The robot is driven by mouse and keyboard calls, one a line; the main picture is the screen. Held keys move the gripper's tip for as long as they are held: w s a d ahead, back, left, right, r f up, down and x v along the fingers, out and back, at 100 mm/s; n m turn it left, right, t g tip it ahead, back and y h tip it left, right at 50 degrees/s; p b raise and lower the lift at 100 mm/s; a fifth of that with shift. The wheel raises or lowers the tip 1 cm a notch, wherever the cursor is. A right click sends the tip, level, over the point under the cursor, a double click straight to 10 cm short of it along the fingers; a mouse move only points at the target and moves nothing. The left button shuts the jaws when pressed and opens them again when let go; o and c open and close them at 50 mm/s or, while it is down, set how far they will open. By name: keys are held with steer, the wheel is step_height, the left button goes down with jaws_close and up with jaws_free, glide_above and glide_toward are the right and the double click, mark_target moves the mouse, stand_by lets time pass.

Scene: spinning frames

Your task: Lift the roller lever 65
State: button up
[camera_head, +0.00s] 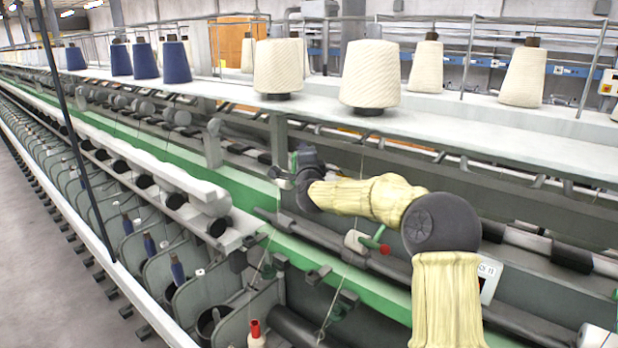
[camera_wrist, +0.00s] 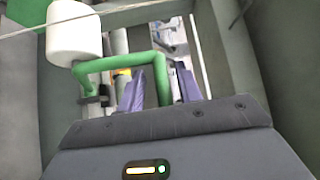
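In the wrist view a roller lever, a bent green bar (camera_wrist: 112,64) with a white roller (camera_wrist: 75,32) on its end, stands close in front of me. My gripper (camera_wrist: 159,72) is open, with its two dark purple fingers apart and part of the green bar between them. I cannot tell whether either finger touches the bar. In the head view my gripper (camera_head: 279,178) is small, at the end of the yellow-sleeved arm, over the machine's middle; the lever at it is not clear there. No number 65 is readable.
Another white roller (camera_head: 355,242) with a green lever and red end (camera_head: 384,249) sits below my arm. A green rail (camera_head: 238,186) runs along the machine. Cream cones (camera_head: 370,75) and blue cones (camera_head: 175,62) stand on the white shelf (camera_head: 470,128) above. Open floor (camera_head: 45,250) lies at left.

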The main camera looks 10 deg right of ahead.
steer(key=s+f+b, duration=0.1)
steer(key=s+b, duration=0.7)
steer(key=s, duration=0.8)
steer(key=shift+s, duration=0.25)
stand_by(0.9)
steer(key=s+f+n+g+y, duration=0.1)
steer(key=s+f+n+g, duration=0.35)
steer(key=f, duration=0.55)
steer(key=s+f+n+g, duration=0.3)
steer(key=s+f+n, duration=0.25)
steer(key=f, duration=0.45)
steer(key=s+d+f+n+g, duration=0.3)
steer(key=s+f, duration=0.3)
steer(key=s, duration=0.3)
steer(key=s+d+f+n+g+h, duration=0.1)
steer(key=s+d+f+n+g, duration=0.2)
steer(key=s, duration=0.7)
step_height(320, 180, down, 4)
steer(key=shift+s+d+r+n+g, duration=0.15)
steer(key=shift+d+n+g, duration=0.2)
steer(key=shift+n+g, duration=0.65)
steer(key=shift+m+g, duration=0.25)
steer(key=shift+m, duration=0.05)
